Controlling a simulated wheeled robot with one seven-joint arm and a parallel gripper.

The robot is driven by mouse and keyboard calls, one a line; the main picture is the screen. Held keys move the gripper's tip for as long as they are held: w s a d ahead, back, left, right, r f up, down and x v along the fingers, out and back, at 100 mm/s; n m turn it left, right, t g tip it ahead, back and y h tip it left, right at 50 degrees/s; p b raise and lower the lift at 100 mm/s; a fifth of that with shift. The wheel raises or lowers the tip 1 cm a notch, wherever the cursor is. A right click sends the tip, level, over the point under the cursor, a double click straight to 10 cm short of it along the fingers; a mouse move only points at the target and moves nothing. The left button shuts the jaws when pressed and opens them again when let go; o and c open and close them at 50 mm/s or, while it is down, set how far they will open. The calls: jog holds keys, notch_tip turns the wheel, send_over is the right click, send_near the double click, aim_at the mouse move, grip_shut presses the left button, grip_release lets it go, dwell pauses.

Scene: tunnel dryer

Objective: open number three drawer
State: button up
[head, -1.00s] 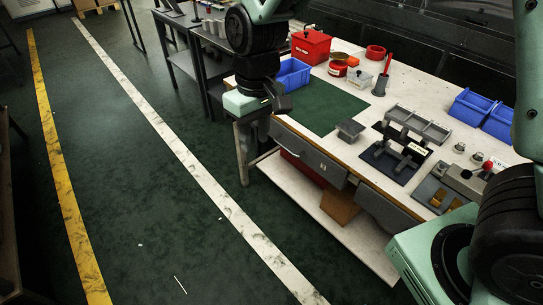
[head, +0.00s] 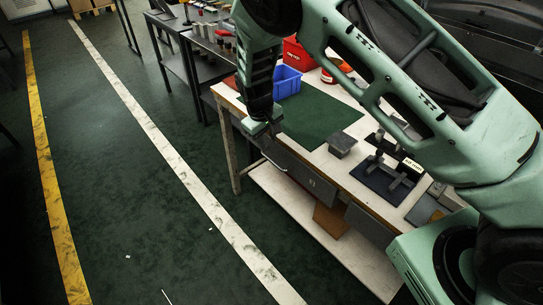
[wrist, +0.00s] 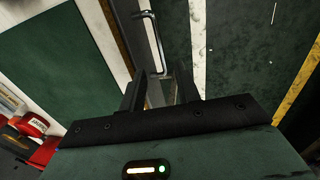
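The workbench (head: 338,172) has grey drawers along its front edge. The nearer-left drawer (head: 300,172) looks shut and carries a small label too small to read. Another grey drawer front (head: 370,228) is further right. I cannot tell which is number three. My gripper (head: 264,130) is at the bench's left front edge, pointing down; its fingertips are hard to make out there. In the wrist view my gripper (wrist: 160,85) is open, its two dark fingers apart. A shiny bar handle (wrist: 154,42) runs ahead, its lower end between the fingers; no grip shows.
On the bench are a green mat (head: 325,115), a blue bin (head: 287,82), a red box (head: 297,52), a small grey block (head: 342,145) and a dark fixture (head: 385,180). My arm hides the bench's right part. The floor left of the bench is clear.

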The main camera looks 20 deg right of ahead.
aim_at(272, 161)
jog(key=f, duration=0.3)
jog(key=d+f, duration=0.1)
jog(key=f, duration=0.5)
jog(key=shift+w+d+p, duration=0.3)
jog(key=shift+p, duration=0.05)
jog(key=shift+c, duration=0.3)
grip_shut()
